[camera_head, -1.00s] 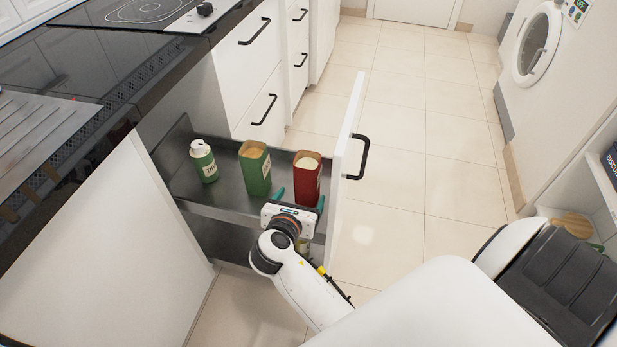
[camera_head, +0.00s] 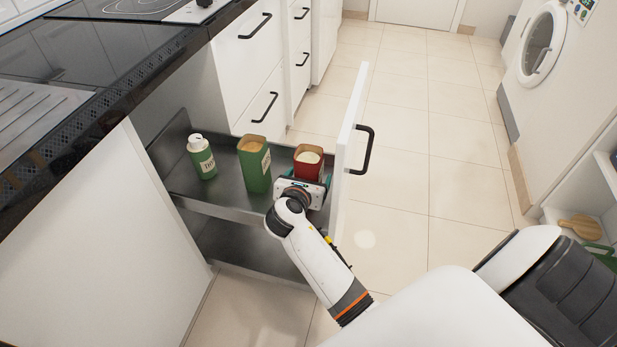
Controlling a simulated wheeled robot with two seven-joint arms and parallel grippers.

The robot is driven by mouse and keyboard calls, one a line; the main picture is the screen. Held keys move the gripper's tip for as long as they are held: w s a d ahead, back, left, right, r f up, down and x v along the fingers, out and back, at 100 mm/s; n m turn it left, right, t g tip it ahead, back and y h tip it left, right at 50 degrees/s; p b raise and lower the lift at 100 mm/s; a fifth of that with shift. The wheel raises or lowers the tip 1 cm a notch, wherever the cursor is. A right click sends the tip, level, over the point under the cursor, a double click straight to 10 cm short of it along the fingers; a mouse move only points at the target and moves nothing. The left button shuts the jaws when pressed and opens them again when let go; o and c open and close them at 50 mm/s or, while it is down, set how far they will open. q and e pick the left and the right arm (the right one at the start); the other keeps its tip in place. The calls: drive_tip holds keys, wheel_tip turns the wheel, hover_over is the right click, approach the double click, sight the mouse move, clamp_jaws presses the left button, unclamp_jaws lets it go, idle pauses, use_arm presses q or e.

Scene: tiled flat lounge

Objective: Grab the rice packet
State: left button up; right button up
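A red open-topped packet (camera_head: 308,167) with pale contents stands upright in the pulled-out drawer, near the drawer's front panel. No readable label shows on it, so I cannot tell by text that it is the rice. My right gripper (camera_head: 307,178) is at the packet's near side and hides its lower part. Bits of teal finger show to the left and right of the packet; whether they press on it is hidden. A green open-topped packet (camera_head: 255,166) stands just left of it. My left gripper is not in view.
A green bottle with a white cap (camera_head: 201,158) stands further left in the drawer (camera_head: 222,205). The white drawer front (camera_head: 349,140) with a black handle rises close to the right. A dark counter (camera_head: 120,75) lies left. The tiled floor to the right is clear.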

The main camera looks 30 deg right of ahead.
drive_tip(key=c, duration=1.1)
drive_tip(key=shift+c, duration=0.7)
drive_tip(key=shift+w+r, duration=0.1)
drive_tip(key=shift+r, duration=0.05)
